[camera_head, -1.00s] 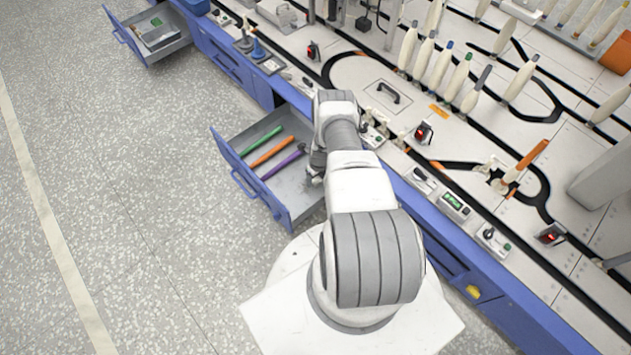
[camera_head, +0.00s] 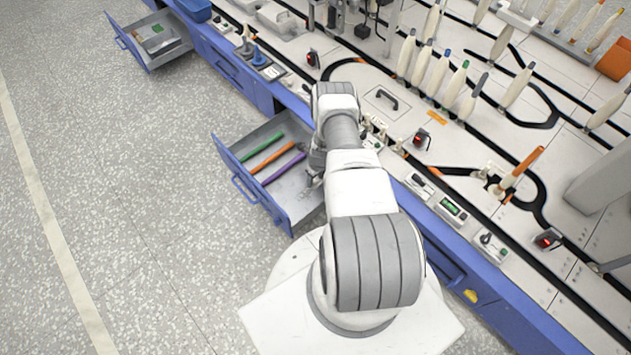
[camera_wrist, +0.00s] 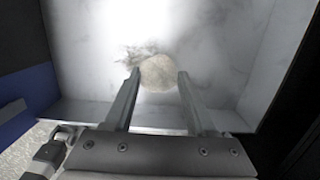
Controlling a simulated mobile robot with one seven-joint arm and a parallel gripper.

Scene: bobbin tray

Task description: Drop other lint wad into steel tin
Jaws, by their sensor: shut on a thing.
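A pale, rounded lint wad (camera_wrist: 159,73) with a fuzzy grey tuft at its left shows in the wrist view. It sits between the two fingers of my gripper (camera_wrist: 159,80), which are shut on it, over the pale floor of the open drawer (camera_head: 228,160). I cannot tell whether the wad touches the drawer floor. In the head view my arm covers most of the gripper at the drawer's right end, and the wad is hidden there. I cannot make out the steel tin in either view.
Green (camera_head: 262,149), orange (camera_head: 272,158) and purple (camera_head: 283,169) rods lie in the drawer, left of my gripper. Drawer walls stand close around the gripper. The workbench edge is just right of it. Another open drawer (camera_head: 140,62) is at upper left. The floor at left is clear.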

